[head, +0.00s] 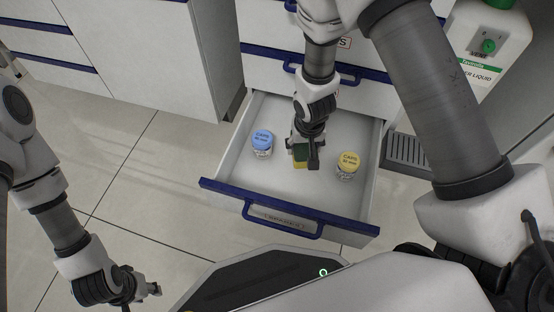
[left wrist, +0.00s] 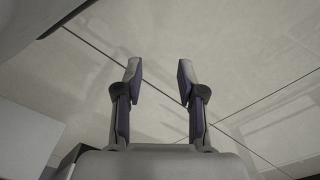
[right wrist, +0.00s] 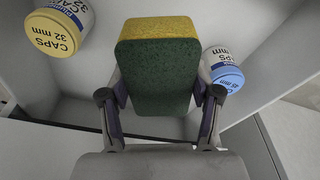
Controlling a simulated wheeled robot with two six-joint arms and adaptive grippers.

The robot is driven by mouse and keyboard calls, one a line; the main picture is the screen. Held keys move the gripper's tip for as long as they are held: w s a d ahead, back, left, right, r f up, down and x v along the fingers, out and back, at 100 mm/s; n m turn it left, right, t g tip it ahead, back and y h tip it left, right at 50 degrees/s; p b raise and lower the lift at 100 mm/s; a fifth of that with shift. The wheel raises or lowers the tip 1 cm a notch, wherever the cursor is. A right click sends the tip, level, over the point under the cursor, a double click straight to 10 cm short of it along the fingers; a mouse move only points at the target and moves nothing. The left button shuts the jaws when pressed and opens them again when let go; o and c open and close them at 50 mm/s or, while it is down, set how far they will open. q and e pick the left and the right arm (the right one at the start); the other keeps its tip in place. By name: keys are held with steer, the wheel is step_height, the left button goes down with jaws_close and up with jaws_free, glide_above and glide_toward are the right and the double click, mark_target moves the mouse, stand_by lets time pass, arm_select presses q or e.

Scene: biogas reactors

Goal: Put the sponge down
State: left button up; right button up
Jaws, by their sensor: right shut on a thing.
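The sponge (head: 300,154) is yellow with a dark green side. It is between the fingers of my right gripper (head: 306,160), inside the open drawer (head: 235,178). In the right wrist view the sponge (right wrist: 158,75) fills the space between both fingers, green face towards the camera. I cannot tell whether its underside touches the drawer floor. My left gripper (head: 142,295) is at the lower left of the head view, away from the drawer. In the left wrist view its fingers (left wrist: 160,85) are apart with nothing between them.
A blue-lidded jar (head: 262,143) stands left of the sponge in the drawer, and a yellow-lidded jar (head: 348,165) stands to its right. The drawer floor in front of the sponge is clear. A white liquid container (head: 487,45) stands at the upper right.

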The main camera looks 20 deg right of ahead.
mark_target(306, 150)
step_height(306, 150, down, 10)
steer(key=b, duration=0.7)
steer(key=shift+r, duration=0.15)
steer(key=o, duration=1.1)
steer(key=r+p, duration=0.3)
steer(key=r, duration=0.1)
steer(key=s+r+p, duration=0.1)
steer(key=r+p, duration=0.2)
steer(key=r, duration=0.1)
steer(key=r+p, duration=0.4)
steer(key=shift+s+a, duration=0.2)
steer(key=shift+s, duration=0.2)
